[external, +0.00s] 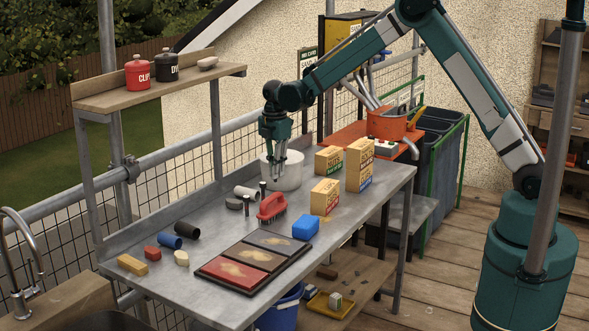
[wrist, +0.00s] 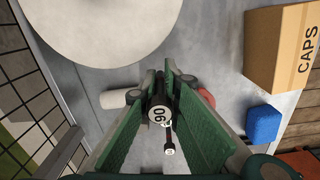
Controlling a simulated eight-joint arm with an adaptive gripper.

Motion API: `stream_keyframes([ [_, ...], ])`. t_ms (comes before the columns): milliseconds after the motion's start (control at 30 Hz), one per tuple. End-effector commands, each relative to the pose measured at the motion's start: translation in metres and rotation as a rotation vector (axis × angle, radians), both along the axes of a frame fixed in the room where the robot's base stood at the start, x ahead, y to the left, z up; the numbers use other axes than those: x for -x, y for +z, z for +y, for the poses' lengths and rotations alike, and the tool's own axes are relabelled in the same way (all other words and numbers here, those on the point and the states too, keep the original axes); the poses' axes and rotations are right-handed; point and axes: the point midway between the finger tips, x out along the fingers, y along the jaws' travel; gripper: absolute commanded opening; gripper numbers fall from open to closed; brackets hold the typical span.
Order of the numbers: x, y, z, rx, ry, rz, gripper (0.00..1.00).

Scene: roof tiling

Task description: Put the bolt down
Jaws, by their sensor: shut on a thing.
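My gripper (external: 275,176) points down over the metal bench, just in front of the white bowl (external: 288,172). In the wrist view its green fingers (wrist: 162,84) are closed around a dark bolt (wrist: 158,114) with a round end marked 90. The fingers hide part of this bolt, and I cannot tell whether its lower end touches the bench. A thinner dark piece with a pale end (wrist: 169,143) shows below it. In the external view a small dark upright bolt (external: 246,205) stands left of the red brush.
The red brush (external: 271,206) and a pale cylinder (external: 246,192) lie close to my gripper. Cardboard boxes (external: 325,196) and a blue block (external: 305,227) are to the right. A dark tray (external: 240,272) with coloured panels lies in front. Bare bench (external: 212,215) shows at left.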

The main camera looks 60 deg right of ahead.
Motion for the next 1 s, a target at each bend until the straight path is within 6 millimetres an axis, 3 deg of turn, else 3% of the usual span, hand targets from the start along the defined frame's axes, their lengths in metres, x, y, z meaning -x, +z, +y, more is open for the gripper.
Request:
stream_keyframes([
  [200, 0.0, -0.023, 0.0, 0.0, 0.0, 0.0, 0.0],
  [667, 0.0, -0.029, 0.0, 0.0, 0.0, 0.0, 0.0],
  [1000, 0.0, -0.06, 0.0, 0.0, 0.0, 0.0, 0.0],
])
